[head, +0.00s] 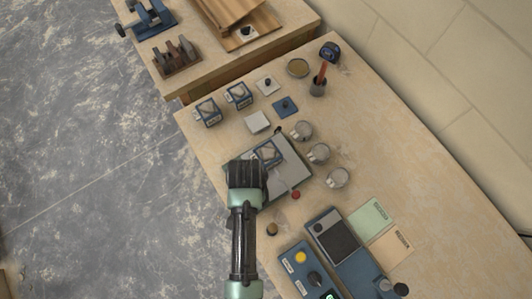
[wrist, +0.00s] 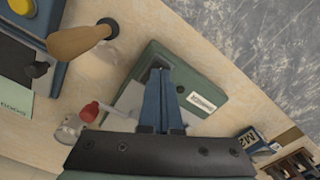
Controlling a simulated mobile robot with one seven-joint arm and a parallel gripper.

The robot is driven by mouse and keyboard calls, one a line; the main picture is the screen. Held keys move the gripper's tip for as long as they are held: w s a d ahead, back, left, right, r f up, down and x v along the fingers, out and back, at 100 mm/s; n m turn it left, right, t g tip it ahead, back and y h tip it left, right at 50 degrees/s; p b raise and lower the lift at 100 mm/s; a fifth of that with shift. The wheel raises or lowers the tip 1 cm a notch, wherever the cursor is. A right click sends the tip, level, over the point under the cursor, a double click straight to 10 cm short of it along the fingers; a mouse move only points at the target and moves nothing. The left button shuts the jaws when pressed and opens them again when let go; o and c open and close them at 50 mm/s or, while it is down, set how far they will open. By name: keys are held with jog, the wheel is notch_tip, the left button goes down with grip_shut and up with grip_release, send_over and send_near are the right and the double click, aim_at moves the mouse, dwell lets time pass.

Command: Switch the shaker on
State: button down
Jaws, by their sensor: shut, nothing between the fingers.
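I take the shaker to be the low grey-green unit (head: 296,181) in the middle of the bench, with a pale plate on top; its name is not readable. It also shows in the wrist view (wrist: 215,72), with a white label on its side. A lever with a red knob (head: 296,195) sticks out from it; the knob is left of my fingers in the wrist view (wrist: 89,111). A blue labelled tub (head: 268,152) appears on the plate. My gripper (wrist: 162,100) is shut and empty over the unit, hiding part of it. Whether the fingers touch it cannot be told.
A wooden-handled tool (wrist: 80,42) stands beside the unit. A blue control box (head: 305,266) with a yellow button and a dark-plated device (head: 335,235) lie nearer. Metal cups (head: 318,153) line the right side; more tubs (head: 207,112) stand beyond. The bench's right side is mostly clear.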

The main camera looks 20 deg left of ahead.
jog(key=shift+f+b, duration=0.55)
jog(key=shift+f, duration=0.3)
dwell(0.3)
notch_tip(320, 180, up, 7)
jog(key=p, duration=0.7)
jog(key=shift+p, duration=0.35)
dwell(0.3)
